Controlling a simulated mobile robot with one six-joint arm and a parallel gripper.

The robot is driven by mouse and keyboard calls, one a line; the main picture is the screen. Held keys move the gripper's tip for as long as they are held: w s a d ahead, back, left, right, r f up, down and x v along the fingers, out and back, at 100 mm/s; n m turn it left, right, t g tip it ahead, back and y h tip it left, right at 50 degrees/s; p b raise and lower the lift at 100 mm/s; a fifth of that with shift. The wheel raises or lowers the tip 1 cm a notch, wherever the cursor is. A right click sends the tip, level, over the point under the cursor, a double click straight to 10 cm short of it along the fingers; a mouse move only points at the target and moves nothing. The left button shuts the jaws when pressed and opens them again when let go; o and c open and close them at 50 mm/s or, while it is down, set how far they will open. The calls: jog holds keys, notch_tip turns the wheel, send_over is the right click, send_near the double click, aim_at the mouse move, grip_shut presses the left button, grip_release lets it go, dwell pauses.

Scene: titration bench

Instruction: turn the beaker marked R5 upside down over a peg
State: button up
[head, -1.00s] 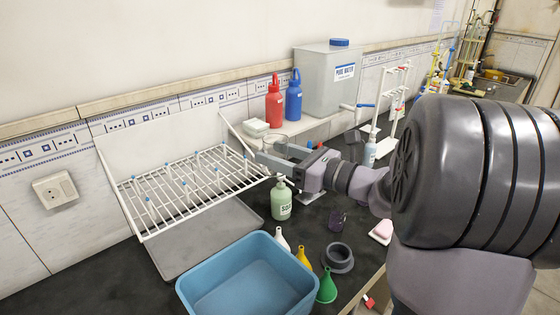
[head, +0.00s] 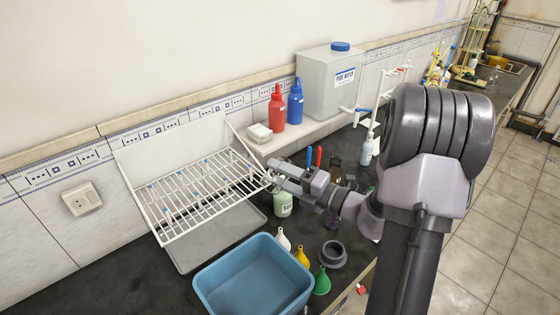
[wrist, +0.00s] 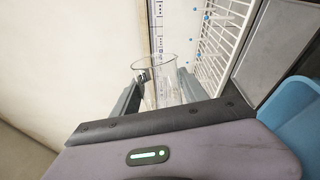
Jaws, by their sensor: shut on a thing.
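A clear glass beaker (wrist: 166,85) stands between the jaws of my gripper (wrist: 160,90) in the wrist view, its rim toward the top of the picture. My gripper is shut on it. No R5 mark is legible. In the head view my gripper (head: 280,178) is above the soap bottle, just right of the drying rack; the beaker is hard to make out there. The white wire rack (head: 195,238) carries several upright pegs with blue tips (head: 204,161). The rack also shows at upper right in the wrist view (wrist: 228,30).
A green soap bottle (head: 283,203) stands below my gripper. A blue basin (head: 207,292), funnels (head: 301,257) and a dark ring (head: 333,254) are in front. Red (head: 277,108) and blue (head: 295,102) bottles and a water tank (head: 330,85) stand behind on the ledge.

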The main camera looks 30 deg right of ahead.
jog(key=m, duration=0.1)
jog(key=m+p, duration=0.2)
jog(key=m, duration=0.1)
jog(key=shift+r, duration=0.25)
jog(key=m+p, duration=0.2)
jog(key=m, duration=0.3)
jog(key=shift+f, duration=0.1)
jog(key=m+p, duration=0.1)
jog(key=m, duration=0.1)
jog(key=m+p, duration=0.1)
jog(key=m, duration=0.2)
jog(key=shift+a+f+m, duration=0.1)
jog(key=shift+f+m, duration=0.1)
jog(key=shift+m, duration=0.1)
jog(key=m, duration=0.5)
jog(key=shift+s+a+f+m, duration=0.1)
jog(key=shift+m, duration=0.2)
jog(key=shift+w+a+p, duration=0.25)
jog(key=shift+w+p, duration=0.35)
jog(key=p, duration=0.7)
send_over(226, 184)
notch_tip(226, 184, down, 12)
jog(key=b, duration=0.7)
jog(key=shift+w+b, duration=0.1)
jog(key=shift+b, duration=0.3)
jog(key=shift+f+b, duration=0.3)
jog(key=shift+f, duration=0.2)
jog(key=shift+f, duration=0.35)
